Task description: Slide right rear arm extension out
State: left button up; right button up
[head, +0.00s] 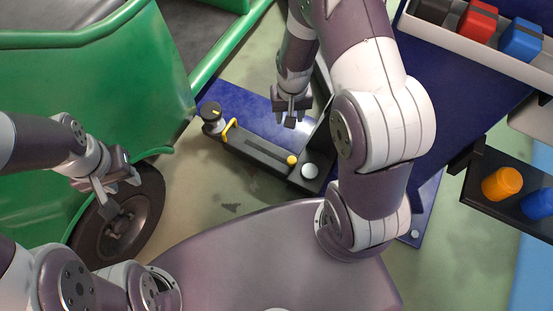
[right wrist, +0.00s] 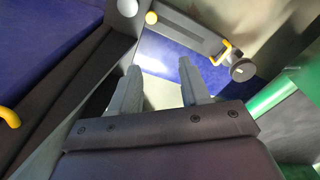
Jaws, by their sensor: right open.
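The lift arm (head: 255,150) is a dark bar on the blue lift base (head: 245,112), with a yellow button and a white knob at its near end. Its extension carries a yellow handle (head: 230,130) and a round pad (head: 212,115) at the far left end, near the green rickshaw. In the right wrist view the yellow handle (right wrist: 222,52) and pad (right wrist: 242,68) lie beyond the fingertips. My right gripper (head: 291,112) is open and empty above the base, apart from the handle; its fingers (right wrist: 160,85) stand apart. My left gripper (head: 103,200) is open and empty before the wheel.
The green rickshaw (head: 90,80) fills the left, with its black wheel (head: 125,215) close to my left gripper. A tray (head: 470,40) of coloured blocks is at the top right. A dark shelf (head: 485,205) with orange and blue pieces is at the right.

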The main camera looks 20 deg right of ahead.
jog(key=m+b, duration=0.2)
send_near(291, 160)
jog(key=shift+g, duration=0.3)
jog(key=f+b, duration=0.2)
jog(key=f, duration=0.1)
jog(key=f+b, duration=0.5)
jog(key=f, duration=0.1)
jog(key=shift+w+d+f, duration=0.1)
jog(key=shift+w+d, duration=0.05)
jog(key=shift+w, duration=0.1)
pick_arm(q)
notch_tip(291, 160, down, 10)
jog(key=shift+f, duration=0.25)
jog(key=shift+s, duration=0.1)
pick_arm(e)
grip_shut()
